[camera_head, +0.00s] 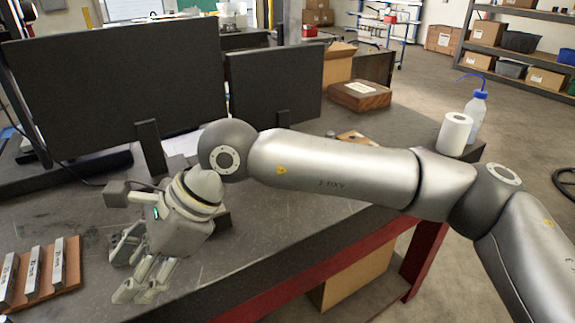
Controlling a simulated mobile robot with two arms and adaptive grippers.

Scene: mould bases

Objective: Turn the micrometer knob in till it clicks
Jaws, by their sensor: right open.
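My right gripper (132,272) is at the lower left of the head view, over the grey bench top, with its fingers pointing down and toward me. Its fingers are apart and I see nothing between them. I cannot make out the micrometer or its knob; my right arm and gripper cover part of the bench. My left gripper is not in view.
A wooden tray with several metal blocks (33,272) lies left of the gripper. Two dark monitors (120,95) (275,85) stand behind. A wooden box (360,96), a white roll (455,134) and a wash bottle (477,112) stand at the back right.

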